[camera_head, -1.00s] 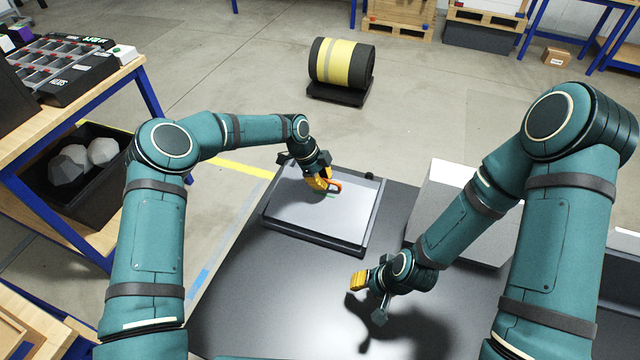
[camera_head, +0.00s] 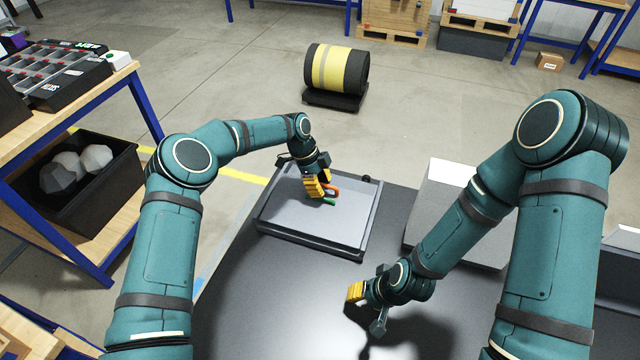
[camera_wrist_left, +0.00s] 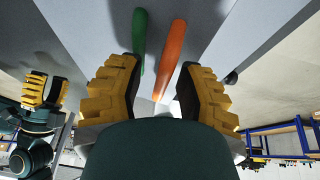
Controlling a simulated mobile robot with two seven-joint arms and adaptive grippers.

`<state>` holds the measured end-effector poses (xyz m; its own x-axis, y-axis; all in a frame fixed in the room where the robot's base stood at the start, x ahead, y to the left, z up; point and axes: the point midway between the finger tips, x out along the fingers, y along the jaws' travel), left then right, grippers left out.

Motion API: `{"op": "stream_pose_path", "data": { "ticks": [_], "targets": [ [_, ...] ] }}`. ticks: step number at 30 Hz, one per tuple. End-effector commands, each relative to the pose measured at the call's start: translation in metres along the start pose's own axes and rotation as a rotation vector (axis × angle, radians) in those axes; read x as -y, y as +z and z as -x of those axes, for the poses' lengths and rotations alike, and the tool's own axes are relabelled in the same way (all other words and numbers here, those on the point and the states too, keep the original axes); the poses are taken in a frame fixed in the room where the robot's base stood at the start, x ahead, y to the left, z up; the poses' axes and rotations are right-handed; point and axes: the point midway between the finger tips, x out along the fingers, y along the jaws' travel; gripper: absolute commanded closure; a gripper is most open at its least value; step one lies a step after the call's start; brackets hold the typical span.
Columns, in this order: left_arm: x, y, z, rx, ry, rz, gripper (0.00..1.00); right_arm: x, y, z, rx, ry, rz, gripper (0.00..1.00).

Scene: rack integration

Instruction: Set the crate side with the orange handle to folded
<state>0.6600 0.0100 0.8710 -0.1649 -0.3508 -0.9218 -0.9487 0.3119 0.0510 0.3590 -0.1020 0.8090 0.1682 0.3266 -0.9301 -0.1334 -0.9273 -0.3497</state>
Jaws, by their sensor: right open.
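The crate (camera_head: 283,208) lies low and flat-looking on the dark tabletop, with grey panels inside a dark rim. My left gripper (camera_head: 318,189) is over the crate at these handles. In the left wrist view its yellow fingers (camera_wrist_left: 155,85) are apart. My right gripper (camera_head: 366,305) is open and empty above the tabletop, in front of the crate.
A light grey box (camera_head: 437,208) stands right of the crate, behind my right forearm. The dark tabletop (camera_head: 270,300) is clear in front. A wooden bench (camera_head: 65,110) with a black bin (camera_head: 120,180) stands at the left. A black-and-yellow roll (camera_head: 337,68) is on the floor beyond.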

Motion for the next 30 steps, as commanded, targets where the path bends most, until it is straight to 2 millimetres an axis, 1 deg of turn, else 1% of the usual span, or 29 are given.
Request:
{"op": "stream_pose_path", "data": {
  "ticks": [9, 13, 17, 24, 30],
  "targets": [
    [0.001, 0.001, 0.002, 0.001, -0.004, 0.001, 0.59, 0.000, 0.000, 0.000, 0.000, 0.000, 0.000, 0.59],
    [0.001, 0.001, 0.011, 0.002, -0.006, 0.002, 0.59, 0.000, 0.000, 0.000, -0.001, 0.000, 0.000, 0.59],
    [0.002, 0.001, 0.032, 0.002, -0.008, 0.001, 0.59, 0.000, 0.000, 0.000, 0.000, 0.000, 0.000, 0.59],
    [0.001, 0.001, 0.082, 0.003, -0.008, 0.001, 0.59, 0.000, 0.000, 0.000, 0.000, 0.000, 0.000, 0.59],
    [0.001, 0.000, 0.110, 0.001, -0.005, 0.000, 0.59, 0.000, 0.000, 0.000, 0.000, 0.000, 0.000, 0.59]
  ]
}}
